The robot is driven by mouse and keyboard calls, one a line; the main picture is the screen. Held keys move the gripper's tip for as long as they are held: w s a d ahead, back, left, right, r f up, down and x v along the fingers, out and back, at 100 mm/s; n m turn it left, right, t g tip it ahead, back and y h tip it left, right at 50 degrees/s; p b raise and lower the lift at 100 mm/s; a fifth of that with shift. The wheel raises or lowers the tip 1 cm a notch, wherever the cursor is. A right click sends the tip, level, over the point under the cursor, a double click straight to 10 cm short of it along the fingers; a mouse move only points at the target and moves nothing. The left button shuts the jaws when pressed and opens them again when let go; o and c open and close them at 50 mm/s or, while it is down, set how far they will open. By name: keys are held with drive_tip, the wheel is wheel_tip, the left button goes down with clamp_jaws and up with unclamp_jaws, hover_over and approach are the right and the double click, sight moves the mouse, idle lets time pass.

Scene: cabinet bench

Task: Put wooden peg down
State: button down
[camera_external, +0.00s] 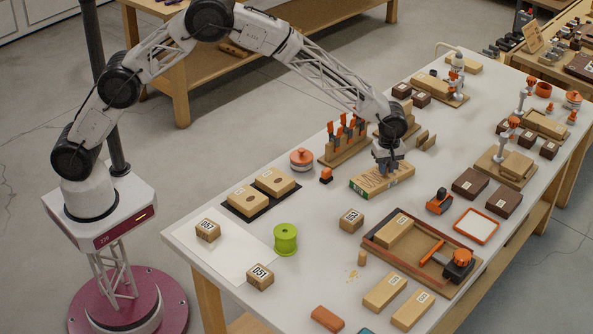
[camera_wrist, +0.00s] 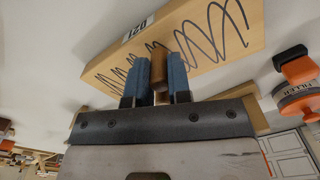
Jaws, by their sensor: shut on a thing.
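My gripper (camera_external: 387,166) is over the middle of the bench, just above a wooden block with dark scribbles (camera_external: 368,184). In the wrist view the two blue fingers are shut on a short wooden peg (camera_wrist: 158,68), one on each side of it. The peg's far end overlaps the scribbled block (camera_wrist: 215,35) in the picture; I cannot tell whether they touch. In the outside view the held peg is hidden by the fingers. A small wooden cylinder (camera_external: 362,258) stands on the table left of the framed tray.
Behind the gripper is a rack with orange-handled tools (camera_external: 343,140). An orange-lidded jar (camera_external: 301,160) stands to the left. In front are a framed tray (camera_external: 376,238), a labelled cube (camera_external: 351,220) and a green spool (camera_external: 285,240). Bare white bench lies between them.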

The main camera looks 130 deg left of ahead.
drive_tip(key=c, duration=1.1)
unclamp_jaws()
drive_tip(key=shift+f, duration=0.1)
drive_tip(key=shift+o, duration=0.2)
wheel_tip(320, 180, up, 12)
idle(0.4)
